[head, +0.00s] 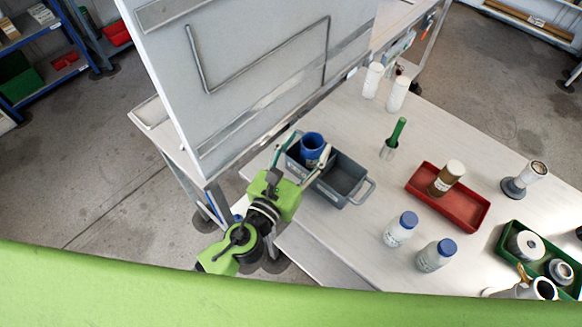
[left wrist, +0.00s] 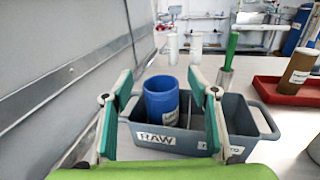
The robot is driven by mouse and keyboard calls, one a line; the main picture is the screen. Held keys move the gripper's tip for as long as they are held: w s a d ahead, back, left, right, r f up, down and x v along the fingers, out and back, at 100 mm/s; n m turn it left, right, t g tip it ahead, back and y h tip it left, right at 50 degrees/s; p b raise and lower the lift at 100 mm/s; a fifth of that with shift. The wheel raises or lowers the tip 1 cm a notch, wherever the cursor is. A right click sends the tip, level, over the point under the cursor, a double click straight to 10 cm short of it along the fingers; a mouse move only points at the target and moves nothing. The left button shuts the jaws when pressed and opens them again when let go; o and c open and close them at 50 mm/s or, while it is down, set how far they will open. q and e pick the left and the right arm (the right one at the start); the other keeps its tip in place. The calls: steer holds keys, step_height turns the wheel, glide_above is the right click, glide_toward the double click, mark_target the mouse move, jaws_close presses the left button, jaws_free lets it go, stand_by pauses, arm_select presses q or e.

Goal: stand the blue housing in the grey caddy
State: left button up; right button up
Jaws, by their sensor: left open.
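The blue housing (head: 312,144) stands upright in the left compartment of the grey caddy (head: 330,192). In the left wrist view the housing (left wrist: 162,102) rises above the caddy's rim, behind a label reading RAW on the caddy wall (left wrist: 188,142). The right compartment looks empty, and its label is partly hidden by a finger. My left gripper (head: 308,154) is open, with its green-padded fingers apart on either side of the housing. In the left wrist view a gap shows between the fingers (left wrist: 160,88) and the housing. My right gripper is not in view.
A large grey panel (head: 260,60) stands close on the left. A green-handled tool in a holder (head: 390,150), a red tray (head: 470,209) with a brown bottle (head: 446,179), and two blue-capped bottles (head: 401,230) stand right of the caddy. A green bin (head: 510,262) is farther right.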

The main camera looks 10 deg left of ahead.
arm_select(q)
steer(key=b+v, duration=0.2)
steer(key=v, duration=0.6)
steer(key=shift+s+a, duration=0.2)
steer(key=shift+s, duration=0.05)
